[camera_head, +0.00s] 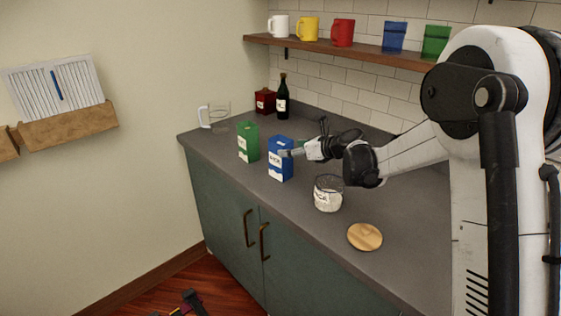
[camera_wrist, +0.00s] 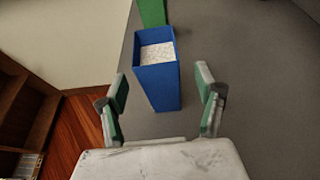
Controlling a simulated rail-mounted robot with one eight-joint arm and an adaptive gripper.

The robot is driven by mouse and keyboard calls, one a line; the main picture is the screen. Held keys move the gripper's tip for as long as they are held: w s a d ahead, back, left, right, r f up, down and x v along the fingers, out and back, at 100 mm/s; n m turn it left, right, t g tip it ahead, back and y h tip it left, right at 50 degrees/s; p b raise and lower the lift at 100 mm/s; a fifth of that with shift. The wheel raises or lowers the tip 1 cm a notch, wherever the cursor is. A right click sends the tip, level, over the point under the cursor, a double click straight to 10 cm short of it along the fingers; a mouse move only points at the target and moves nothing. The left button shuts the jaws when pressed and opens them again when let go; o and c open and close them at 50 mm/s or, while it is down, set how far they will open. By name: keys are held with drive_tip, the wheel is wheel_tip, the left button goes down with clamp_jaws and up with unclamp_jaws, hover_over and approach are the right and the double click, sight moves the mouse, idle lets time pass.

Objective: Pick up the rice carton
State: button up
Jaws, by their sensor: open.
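The blue rice carton (camera_head: 281,168) stands upright on the grey counter, with a white label that seems to read "RICE". In the wrist view, the carton (camera_wrist: 160,88) has an open top showing white grains. My gripper (camera_head: 292,153) is at the carton's upper right side in the head view and hides part of it. In the wrist view, my gripper (camera_wrist: 163,84) is open, with one finger on each side of the carton's outline. A gap shows beside each finger. I cannot tell how much of the carton lies between the fingers in depth.
A green carton (camera_head: 248,142) stands close behind the blue one. A glass jar (camera_head: 328,195) and a round wooden lid (camera_head: 365,237) are nearer on the counter (camera_head: 300,219). A dark bottle (camera_head: 282,100), red box (camera_head: 264,101) and clear pitcher (camera_head: 219,116) stand at the back.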

sight(274, 138)
drive_tip(key=x, duration=0.6)
drive_tip(key=c, duration=1.6)
wheel_tip(274, 138, up, 4)
drive_tip(key=shift+s+a+r, duration=0.1)
drive_tip(key=shift+r, duration=0.05)
drive_tip(key=s+a+r, duration=0.6)
drive_tip(key=s+a, duration=0.1)
drive_tip(key=a, duration=0.1)
drive_tip(key=shift+s+a+r, duration=0.25)
drive_tip(key=shift+s+r, duration=0.05)
drive_tip(key=shift+s, duration=0.1)
